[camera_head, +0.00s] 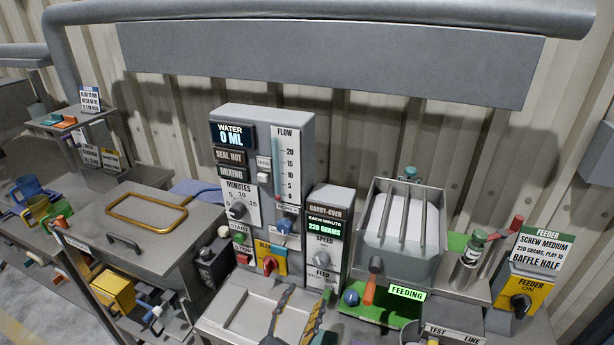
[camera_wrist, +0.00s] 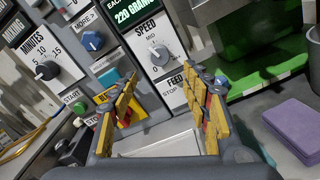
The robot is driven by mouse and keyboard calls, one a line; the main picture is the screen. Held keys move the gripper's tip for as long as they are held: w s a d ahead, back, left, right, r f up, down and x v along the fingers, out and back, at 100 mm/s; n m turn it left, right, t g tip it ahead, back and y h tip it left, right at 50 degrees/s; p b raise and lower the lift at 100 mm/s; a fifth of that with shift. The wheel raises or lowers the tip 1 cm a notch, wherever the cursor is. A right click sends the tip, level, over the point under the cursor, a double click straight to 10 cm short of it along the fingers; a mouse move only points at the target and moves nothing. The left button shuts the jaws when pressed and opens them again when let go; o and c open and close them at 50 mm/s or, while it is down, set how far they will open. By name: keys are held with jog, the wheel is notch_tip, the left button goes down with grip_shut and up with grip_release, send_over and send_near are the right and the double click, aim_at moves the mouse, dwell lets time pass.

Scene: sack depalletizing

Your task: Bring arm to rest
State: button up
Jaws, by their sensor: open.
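My gripper shows at the bottom middle of the head view (camera_head: 305,294), in front of the control panel (camera_head: 262,150). In the wrist view its two yellow-padded fingers stand well apart (camera_wrist: 162,95), with nothing between them. The fingers point towards the panel's lower part, near the carry-over unit (camera_head: 330,225) with its SPEED dial (camera_wrist: 160,55). I cannot tell how far the fingertips are from the panel. Most of my arm is out of view.
A feeder hopper (camera_head: 402,235) of white material, with a green FEEDING sign (camera_head: 407,292), stands right of the panel. A yellow feeder switch box (camera_head: 522,295) is at the far right. A lidded metal bin (camera_head: 140,225) is at left. A purple block (camera_wrist: 295,128) lies right of my gripper.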

jog(key=s+d+f+g, duration=0.1)
jog(key=d+f, duration=0.1)
jog(key=s+d+f+m+g+h, duration=0.1)
jog(key=g, duration=0.1)
jog(key=s+d+f+m+g+h, duration=0.1)
jog(key=d+f, duration=0.1)
jog(key=shift+s+d+f, duration=0.35)
jog(key=shift+s, duration=0.05)
jog(key=s+d+m+g, duration=0.2)
jog(key=s+d+f+m+g, duration=0.1)
jog(key=s+d+m+g, duration=0.1)
jog(key=s+d+g, duration=0.1)
jog(key=shift+f+h, duration=0.1)
jog(key=shift+h, duration=0.3)
jog(key=s+d+r+m+g+y, duration=0.3)
jog(key=s+m+g+y, duration=0.25)
jog(key=s+m, duration=0.35)
jog(key=d+r+m+t+y, duration=0.1)
jog(key=d+r+m, duration=0.2)
jog(key=r+m, duration=0.2)
jog(key=w+d+r+m+t+y, duration=0.1)
jog(key=d+r+m+t+y, duration=0.1)
jog(key=r+m, duration=0.4)
notch_tip(320, 180, up, 4)
jog(key=shift+d+f+m, duration=0.25)
jog(key=shift+d+m, duration=0.05)
jog(key=shift+d, duration=0.6)
jog(key=shift+w+y, duration=0.1)
jog(key=shift+y, duration=0.15)
